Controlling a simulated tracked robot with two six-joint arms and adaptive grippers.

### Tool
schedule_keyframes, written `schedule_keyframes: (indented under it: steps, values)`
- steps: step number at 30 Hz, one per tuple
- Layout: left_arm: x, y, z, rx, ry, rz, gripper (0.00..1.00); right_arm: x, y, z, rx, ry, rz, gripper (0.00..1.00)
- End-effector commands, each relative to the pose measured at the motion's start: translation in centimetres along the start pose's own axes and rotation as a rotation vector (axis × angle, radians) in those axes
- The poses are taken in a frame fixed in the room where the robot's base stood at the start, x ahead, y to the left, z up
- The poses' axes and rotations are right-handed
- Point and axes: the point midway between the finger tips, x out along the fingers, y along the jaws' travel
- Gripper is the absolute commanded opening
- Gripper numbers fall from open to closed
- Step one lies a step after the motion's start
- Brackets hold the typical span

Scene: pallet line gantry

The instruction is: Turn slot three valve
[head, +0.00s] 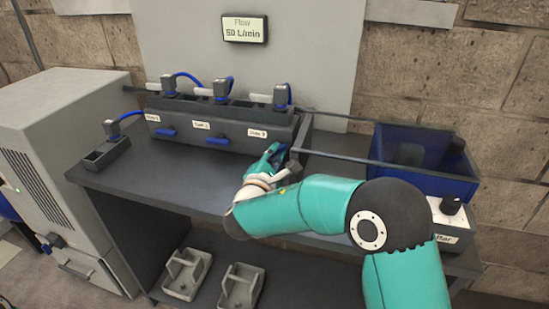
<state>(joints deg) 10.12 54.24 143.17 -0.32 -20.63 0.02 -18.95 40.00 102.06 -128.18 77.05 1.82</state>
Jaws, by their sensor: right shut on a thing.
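A dark valve manifold (230,120) stands at the back of the dark bench, with three labelled slots. The left slot has a blue lever (167,134) and the middle slot has a blue lever (217,142); both lie about level. The right slot carries a label (257,133). My right gripper (274,155) is in front of the right slot, shut on a blue part there, likely the slot three valve lever (282,147); fingers hide most of it. My left gripper is not in view.
A display (244,29) above reads Flow 50 L/min. A blue bin (455,165) and a grey box with a black knob (451,205) stand at the right. A separate small block (105,153) sits at the left. Grey trays (187,274) lie below. Bare bench (150,178) lies front left.

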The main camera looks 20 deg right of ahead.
Motion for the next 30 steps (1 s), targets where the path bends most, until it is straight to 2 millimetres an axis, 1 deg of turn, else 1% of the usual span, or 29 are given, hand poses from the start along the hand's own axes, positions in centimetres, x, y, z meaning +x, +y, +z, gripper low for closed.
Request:
schedule_keyframes:
  steps: [1, 8, 18, 24, 30]
  values:
    - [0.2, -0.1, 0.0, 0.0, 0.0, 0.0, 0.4, -0.1, -0.4, -0.4, -0.047, 0.007, -0.008, 0.0]
    - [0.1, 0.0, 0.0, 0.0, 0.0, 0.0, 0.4, -0.1, -0.4, -0.4, -0.267, 0.009, -0.007, 0.0]
    - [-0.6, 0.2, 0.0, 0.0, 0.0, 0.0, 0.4, -0.1, -0.3, -0.3, -0.581, 0.011, -0.005, 0.0]
    - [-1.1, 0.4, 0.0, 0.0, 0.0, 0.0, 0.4, -0.1, -0.3, -0.4, -0.724, 0.012, -0.004, 0.0]
    - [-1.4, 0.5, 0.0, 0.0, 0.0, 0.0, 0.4, -0.1, -0.3, -0.4, -0.815, 0.013, -0.002, 0.0]
